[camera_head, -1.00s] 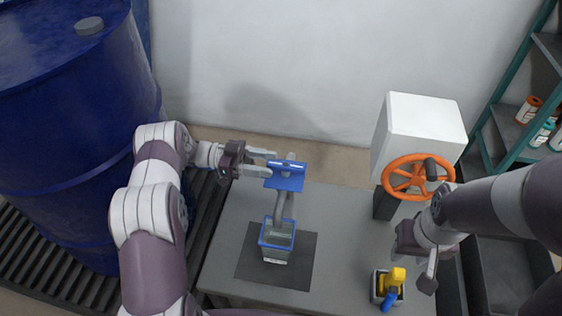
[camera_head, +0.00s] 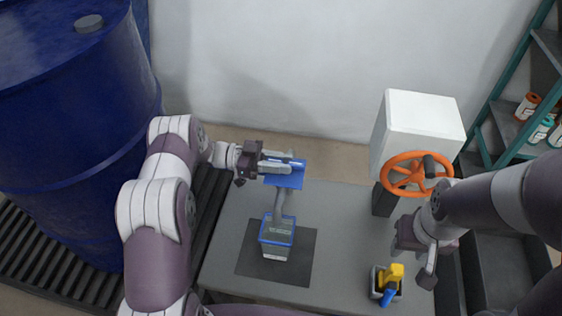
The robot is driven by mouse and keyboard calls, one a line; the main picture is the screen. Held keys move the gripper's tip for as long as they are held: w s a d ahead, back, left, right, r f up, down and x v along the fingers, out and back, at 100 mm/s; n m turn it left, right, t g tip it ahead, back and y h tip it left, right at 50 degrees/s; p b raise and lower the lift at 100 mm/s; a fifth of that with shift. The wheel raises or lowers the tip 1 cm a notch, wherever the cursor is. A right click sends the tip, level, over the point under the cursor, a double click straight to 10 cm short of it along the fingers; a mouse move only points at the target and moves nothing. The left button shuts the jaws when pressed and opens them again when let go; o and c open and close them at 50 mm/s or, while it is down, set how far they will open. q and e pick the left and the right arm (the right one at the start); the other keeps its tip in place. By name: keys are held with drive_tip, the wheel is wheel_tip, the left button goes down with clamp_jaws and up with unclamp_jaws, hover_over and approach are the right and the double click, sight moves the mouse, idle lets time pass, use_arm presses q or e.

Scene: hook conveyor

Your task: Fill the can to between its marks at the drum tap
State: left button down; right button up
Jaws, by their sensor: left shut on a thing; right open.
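The can (camera_head: 277,238) is a clear box with a blue rim and a pale marked band on its front. It stands upright on a dark mat (camera_head: 302,262), under the grey spout (camera_head: 281,205) of the tap. The tap's blue lever plate (camera_head: 285,179) is above the spout. My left gripper (camera_head: 290,165) is at the top of the blue plate, its fingers shut on it. My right gripper (camera_head: 426,268) is open and empty at the right, above the table's right edge. The liquid level is too small to read. The blue drum (camera_head: 70,140) stands at the left.
An orange handwheel (camera_head: 408,174) on a white box (camera_head: 424,128) stands at the back right. A small holder with yellow and blue tools (camera_head: 388,284) sits at the table's front right. A shelf with bottles (camera_head: 530,105) is at the far right. The grey table (camera_head: 345,220) is clear between.

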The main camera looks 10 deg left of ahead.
use_arm(q)
drive_tip(key=shift+r+n+t+p, duration=0.2)
drive_tip(key=shift+n+t+p, duration=0.2)
drive_tip(key=shift+t+p, duration=0.2)
drive_tip(key=n+t+p, duration=0.1)
drive_tip(key=t, duration=0.1)
drive_tip(key=n+t+y+p, duration=0.1)
drive_tip(key=n+t+p, duration=0.1)
drive_tip(key=shift+s+t, duration=0.2)
drive_tip(key=shift+t, duration=0.1)
drive_tip(key=n+t+y+p, duration=0.1)
drive_tip(key=n+t+p, duration=0.1)
drive_tip(key=t, duration=0.1)
drive_tip(key=shift+s+d+y, duration=0.1)
drive_tip(key=shift+s+y, duration=0.05)
drive_tip(key=shift+y, duration=0.25)
drive_tip(key=shift+f+n+t+y+p, duration=0.2)
drive_tip(key=shift+n+t+y+p, duration=0.3)
drive_tip(key=shift+n+t+y, duration=0.85)
drive_tip(key=shift+n+t, duration=0.35)
drive_tip(key=shift+t, duration=0.3)
drive_tip(key=c, duration=1)
unclamp_jaws()
drive_tip(key=shift+o, duration=0.2)
drive_tip(key=v, duration=1.2)
drive_tip(key=shift+s, duration=0.35)
